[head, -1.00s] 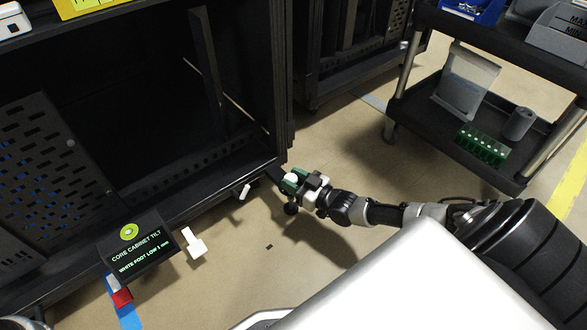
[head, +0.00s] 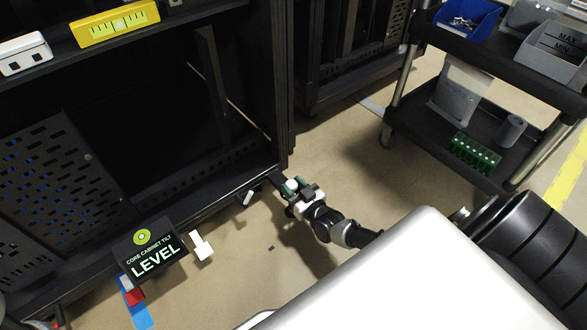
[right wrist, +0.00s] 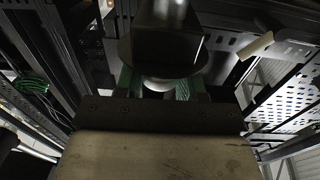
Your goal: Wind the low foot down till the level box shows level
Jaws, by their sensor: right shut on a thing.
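The level box (head: 150,258) is a small black display at the cabinet's lower front left. It reads "CORE CABINET TILT" and "LEVEL" in the head view, with a round green vial on top. The white foot (head: 292,184) is at the near right bottom corner of the black cabinet (head: 225,185), mostly hidden by my gripper. My right gripper (head: 295,187) is shut on it. In the right wrist view, the gripper's green pads (right wrist: 158,88) sit either side of a pale rounded part under a dark round collar. My left gripper is not in view.
A yellow spirit level (head: 115,23) and a white box (head: 24,54) lie on the cabinet shelf. A black cart (head: 490,70) with bins stands at right. A white piece (head: 202,246) shows by the level box. The floor between cabinet and cart is clear.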

